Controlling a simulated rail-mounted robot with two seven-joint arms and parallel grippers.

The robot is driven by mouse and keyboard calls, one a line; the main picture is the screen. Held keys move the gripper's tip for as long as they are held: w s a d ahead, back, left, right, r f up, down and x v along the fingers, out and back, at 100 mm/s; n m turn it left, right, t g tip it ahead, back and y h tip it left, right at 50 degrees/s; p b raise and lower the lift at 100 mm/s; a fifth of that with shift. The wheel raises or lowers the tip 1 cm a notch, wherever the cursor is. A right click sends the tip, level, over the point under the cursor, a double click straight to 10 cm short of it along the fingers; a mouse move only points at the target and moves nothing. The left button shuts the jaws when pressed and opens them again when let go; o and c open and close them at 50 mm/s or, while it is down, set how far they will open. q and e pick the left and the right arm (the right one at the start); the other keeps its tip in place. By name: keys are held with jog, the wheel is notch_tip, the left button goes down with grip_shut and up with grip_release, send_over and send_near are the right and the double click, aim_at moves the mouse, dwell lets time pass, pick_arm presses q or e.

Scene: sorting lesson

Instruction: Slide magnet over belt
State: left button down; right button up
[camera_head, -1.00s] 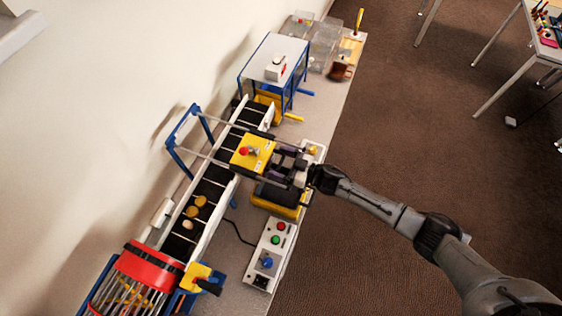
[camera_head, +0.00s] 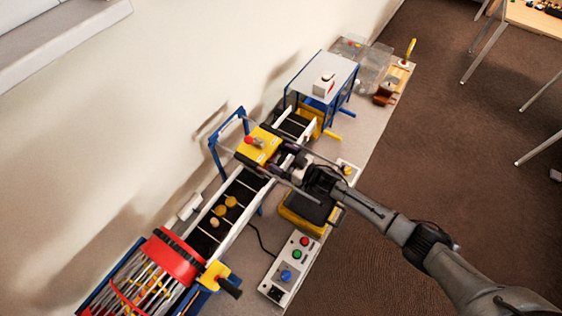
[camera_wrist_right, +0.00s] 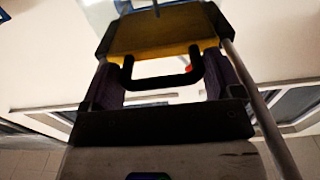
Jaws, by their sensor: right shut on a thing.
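The magnet block (camera_head: 258,146) is yellow with a red knob on top. It sits on two rails across the dark conveyor belt (camera_head: 240,190) and covers part of it. My right gripper (camera_head: 284,159) is on its near side, shut on the block's black handle. In the right wrist view, the handle (camera_wrist_right: 160,84) lies between the fingers, with the yellow block (camera_wrist_right: 165,35) beyond. Several small yellowish discs (camera_head: 224,209) lie on the belt, apart from the block. My left gripper is not in view.
A blue frame (camera_head: 215,155) stands at the rails' far end, by the wall. A red-rimmed drum (camera_head: 172,257) is at the belt's lower end, a white-topped blue stand (camera_head: 325,72) at its upper end. A button box (camera_head: 291,268) stands right of the belt.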

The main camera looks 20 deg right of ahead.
jog(key=shift+d+f, duration=0.1)
jog(key=shift+f, duration=0.05)
jog(key=o, duration=0.9)
jog(key=shift+w, duration=0.1)
jog(key=shift+o, duration=0.4)
jog(key=shift+w, duration=0.15)
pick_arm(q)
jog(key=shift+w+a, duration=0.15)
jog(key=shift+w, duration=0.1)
pick_arm(e)
jog(key=shift+s, duration=0.3)
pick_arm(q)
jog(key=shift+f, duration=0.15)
pick_arm(e)
jog(key=v, duration=1.3)
jog(key=shift+s, duration=0.15)
